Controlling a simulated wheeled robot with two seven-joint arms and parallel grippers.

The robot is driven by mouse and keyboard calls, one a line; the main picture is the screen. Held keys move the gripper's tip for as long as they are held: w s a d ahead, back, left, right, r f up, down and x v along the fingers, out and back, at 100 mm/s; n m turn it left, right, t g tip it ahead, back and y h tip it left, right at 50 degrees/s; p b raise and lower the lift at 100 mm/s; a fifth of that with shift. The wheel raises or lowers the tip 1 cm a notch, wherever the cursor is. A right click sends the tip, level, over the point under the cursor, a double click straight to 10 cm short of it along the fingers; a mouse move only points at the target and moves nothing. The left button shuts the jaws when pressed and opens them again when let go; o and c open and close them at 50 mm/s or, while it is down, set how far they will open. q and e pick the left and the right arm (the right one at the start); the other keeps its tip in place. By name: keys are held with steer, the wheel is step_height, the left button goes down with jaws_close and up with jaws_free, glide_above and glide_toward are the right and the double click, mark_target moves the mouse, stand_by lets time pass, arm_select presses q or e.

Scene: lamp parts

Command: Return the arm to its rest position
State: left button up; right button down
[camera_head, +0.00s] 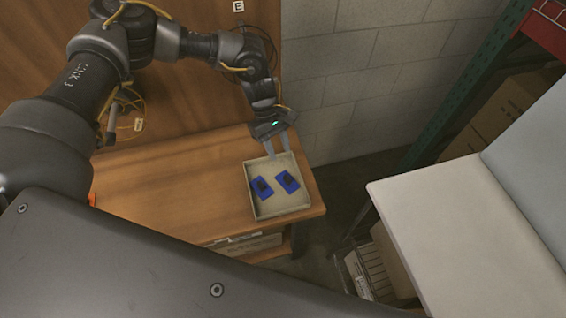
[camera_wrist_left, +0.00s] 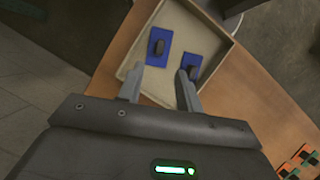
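My left gripper (camera_head: 277,148) hangs from the left arm above the back edge of a shallow beige tray (camera_head: 252,196). Its two fingers are spread apart with nothing between them, and the left wrist view shows the same open fingers (camera_wrist_left: 158,95). Two blue parts with black pieces on top lie in the tray, a left one (camera_head: 261,189) and a right one (camera_head: 288,182). Both also show in the left wrist view, one (camera_wrist_left: 165,41) beyond the fingers and one (camera_wrist_left: 195,61) by the right-hand finger. My right gripper is in neither view.
The tray sits near the right end of a wooden table (camera_head: 165,190) against a wooden panel and a block wall (camera_head: 345,75). A white surface (camera_head: 470,230) stands at the right, with a gap of floor between. Orange and dark items (camera_wrist_left: 298,162) lie on the table in the left wrist view.

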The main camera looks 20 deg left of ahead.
arm_select(q)
steer(key=shift+w+a+r, duration=0.1)
steer(key=shift+a+r, duration=0.15)
steer(key=shift+r, duration=0.45)
